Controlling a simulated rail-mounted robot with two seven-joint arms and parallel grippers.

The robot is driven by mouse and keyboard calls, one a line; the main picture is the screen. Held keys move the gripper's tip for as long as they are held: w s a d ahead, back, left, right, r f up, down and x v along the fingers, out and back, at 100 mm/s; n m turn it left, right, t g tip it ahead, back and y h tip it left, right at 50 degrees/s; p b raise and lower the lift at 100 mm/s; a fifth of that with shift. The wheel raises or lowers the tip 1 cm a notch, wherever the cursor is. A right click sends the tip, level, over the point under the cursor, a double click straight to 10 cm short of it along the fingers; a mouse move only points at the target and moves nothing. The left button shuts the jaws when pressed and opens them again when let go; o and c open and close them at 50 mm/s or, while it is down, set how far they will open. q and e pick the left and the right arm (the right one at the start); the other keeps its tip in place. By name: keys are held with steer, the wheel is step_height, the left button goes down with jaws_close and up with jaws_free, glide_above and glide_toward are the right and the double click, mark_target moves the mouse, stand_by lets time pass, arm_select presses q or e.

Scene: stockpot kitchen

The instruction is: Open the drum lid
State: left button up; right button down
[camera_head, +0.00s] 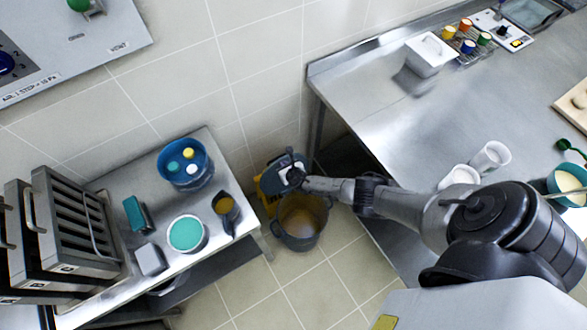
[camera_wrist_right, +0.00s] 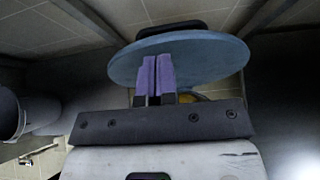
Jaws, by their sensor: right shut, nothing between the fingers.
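The drum (camera_head: 300,224) is a dark round bin on the floor between the two steel tables. Its top is uncovered toward the camera and a brownish inside shows. The drum lid (camera_head: 271,180), a blue-grey disc, stands tilted up at the drum's far side, partly hidden by my right gripper (camera_head: 290,172). In the right wrist view the lid (camera_wrist_right: 215,58) is a wide blue disc with a dark edge piece on top. My right gripper's purple fingers (camera_wrist_right: 157,76) are together and empty in front of it; contact is unclear. My left gripper is not in view.
A yellow object (camera_head: 266,196) stands beside the drum. The left table holds a blue tub (camera_head: 186,168), a teal-topped container (camera_head: 186,234) and a dark scoop (camera_head: 226,212). The right table (camera_head: 395,125) edge lies close to my right arm. Floor in front of the drum is clear.

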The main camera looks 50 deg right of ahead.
steer(key=p+v, duration=0.6)
steer(key=v, duration=0.5)
steer(key=shift+s+r+p, duration=0.25)
steer(key=shift+s+p, duration=0.1)
steer(key=shift+p, duration=0.05)
